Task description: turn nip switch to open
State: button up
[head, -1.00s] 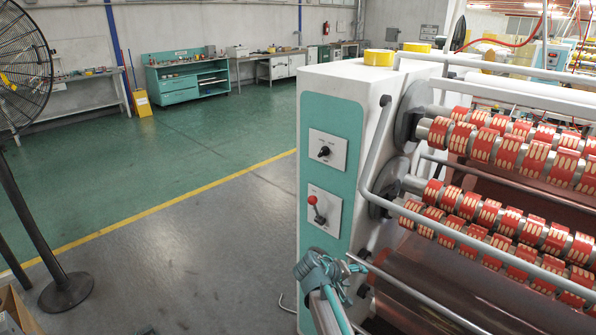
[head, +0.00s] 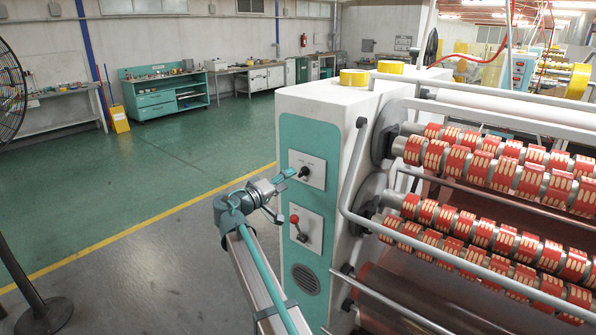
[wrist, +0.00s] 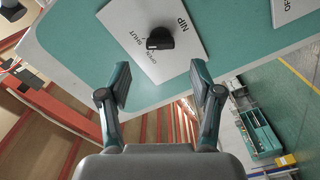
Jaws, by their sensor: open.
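The nip switch is a black knob (wrist: 160,39) on a white plate (wrist: 184,62) marked NIP, SHUT and OPEN in the wrist view. I cannot tell surely which mark the knob points at. In the head view the knob (head: 305,172) is on the upper plate of the machine's teal end panel. My gripper (wrist: 160,82) is open and empty, its two fingers apart below the knob in the wrist picture and not touching it. In the head view my gripper (head: 280,194) is just left of the panel, close to the plate.
A red-tipped lever (head: 295,220) sits on a lower plate, close to my gripper. A grey rail (head: 352,165) and rollers with red rings (head: 470,165) lie right of the panel.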

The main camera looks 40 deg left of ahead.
aim_at(303, 172)
jog(key=w+p, duration=0.2)
jog(key=w, duration=0.4)
jog(key=shift+w, duration=0.15)
jog(key=c, duration=1.1)
